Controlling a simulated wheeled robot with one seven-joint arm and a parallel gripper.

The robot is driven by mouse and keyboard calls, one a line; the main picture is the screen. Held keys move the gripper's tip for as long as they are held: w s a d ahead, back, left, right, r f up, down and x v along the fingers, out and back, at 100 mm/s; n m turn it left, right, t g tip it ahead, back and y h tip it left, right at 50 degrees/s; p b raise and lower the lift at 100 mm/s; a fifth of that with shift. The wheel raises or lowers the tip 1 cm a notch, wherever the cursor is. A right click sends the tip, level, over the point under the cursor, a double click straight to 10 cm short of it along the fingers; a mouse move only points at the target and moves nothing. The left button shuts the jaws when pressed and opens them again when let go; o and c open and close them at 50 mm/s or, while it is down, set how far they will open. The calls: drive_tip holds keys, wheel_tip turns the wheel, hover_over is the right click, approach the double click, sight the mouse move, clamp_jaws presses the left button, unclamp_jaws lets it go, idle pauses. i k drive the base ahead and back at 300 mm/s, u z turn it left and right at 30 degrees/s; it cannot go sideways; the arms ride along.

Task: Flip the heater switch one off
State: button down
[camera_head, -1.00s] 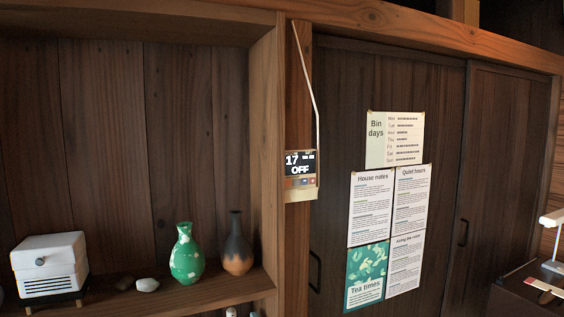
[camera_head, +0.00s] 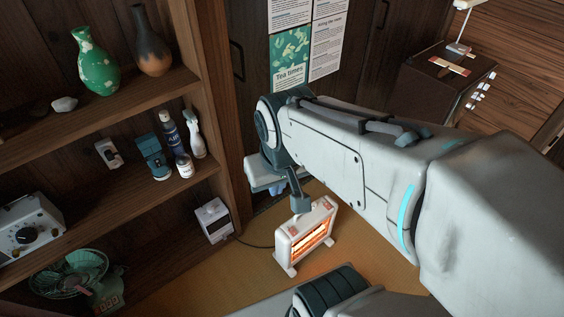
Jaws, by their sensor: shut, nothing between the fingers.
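The heater (camera_head: 284,245) is a small white unit standing on the floor in the lower middle of the head view. Its bars glow orange, so it looks on. My gripper (camera_head: 301,206) reaches down from my arm to the heater's top edge, left of the reddish marks. Its fingers are together with nothing between them. I cannot tell whether they touch the heater. The tips hide part of the top.
A wooden shelf (camera_head: 100,138) with vases and bottles stands at the left. A small white box (camera_head: 213,222) is left of the heater, with a dark cord (camera_head: 255,244) on the floor between them. A dark cabinet (camera_head: 428,88) stands at the back right.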

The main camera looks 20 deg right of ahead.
sight(293, 231)
drive_tip(key=u, duration=0.05)
drive_tip(key=i, duration=0.35)
drive_tip(key=z, duration=0.75)
